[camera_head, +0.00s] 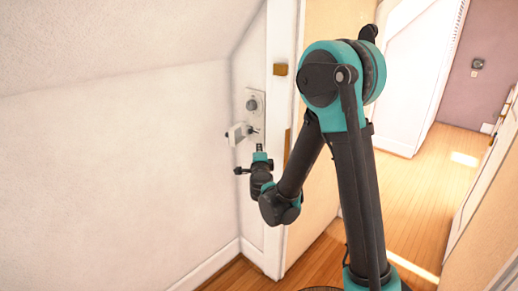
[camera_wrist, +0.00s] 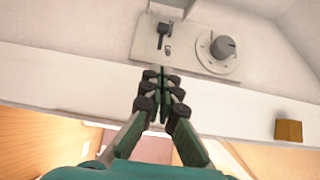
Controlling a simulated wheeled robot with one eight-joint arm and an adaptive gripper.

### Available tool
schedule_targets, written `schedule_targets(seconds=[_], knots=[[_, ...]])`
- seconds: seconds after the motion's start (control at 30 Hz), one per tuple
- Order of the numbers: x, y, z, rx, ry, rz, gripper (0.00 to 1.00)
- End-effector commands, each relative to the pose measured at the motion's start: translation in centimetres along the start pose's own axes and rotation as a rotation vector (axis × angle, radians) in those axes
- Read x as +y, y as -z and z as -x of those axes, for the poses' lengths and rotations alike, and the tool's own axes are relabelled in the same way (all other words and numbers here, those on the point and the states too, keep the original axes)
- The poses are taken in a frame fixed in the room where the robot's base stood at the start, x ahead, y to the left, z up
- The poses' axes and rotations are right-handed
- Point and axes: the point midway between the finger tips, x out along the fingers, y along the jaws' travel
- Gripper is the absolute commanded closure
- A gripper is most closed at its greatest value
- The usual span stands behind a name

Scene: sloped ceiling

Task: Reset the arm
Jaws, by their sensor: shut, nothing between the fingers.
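My arm rises in the middle of the head view and bends down to the left. My gripper (camera_head: 258,147) is at its end, beside the lower part of a white door lock and handle. In the wrist view my gripper (camera_wrist: 161,72) has its dark green and black fingers together, with nothing between them. The fingers point at a pale lock plate (camera_wrist: 183,66) with a dark lever and a round knob (camera_wrist: 223,46). The head view shows the plate's knob (camera_head: 252,104) and a pale handle (camera_head: 238,133) just above my gripper. I cannot tell whether the fingertips touch the plate.
A white upright edge (camera_head: 279,110) with a brass piece (camera_head: 280,69) stands between the lock and my arm. A pale wall and sloped ceiling (camera_head: 100,40) fill the left. Open wooden floor (camera_head: 425,190) runs to the right, with another door (camera_head: 490,170) at the far right.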

Motion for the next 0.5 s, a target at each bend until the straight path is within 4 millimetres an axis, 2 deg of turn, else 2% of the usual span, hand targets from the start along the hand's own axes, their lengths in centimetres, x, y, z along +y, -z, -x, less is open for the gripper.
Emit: schedule_targets(seconds=[0.13,0.27,0.4,0.5], knots=[[-0.4,0.1,0.0,-0.01,0.007,0.014,1.0],[-2.6,0.7,0.6,-0.075,0.046,0.106,1.0],[-5.0,1.5,2.5,-0.213,0.082,0.315,1.0],[-5.0,2.2,4.6,-0.321,0.065,0.492,1.0]])
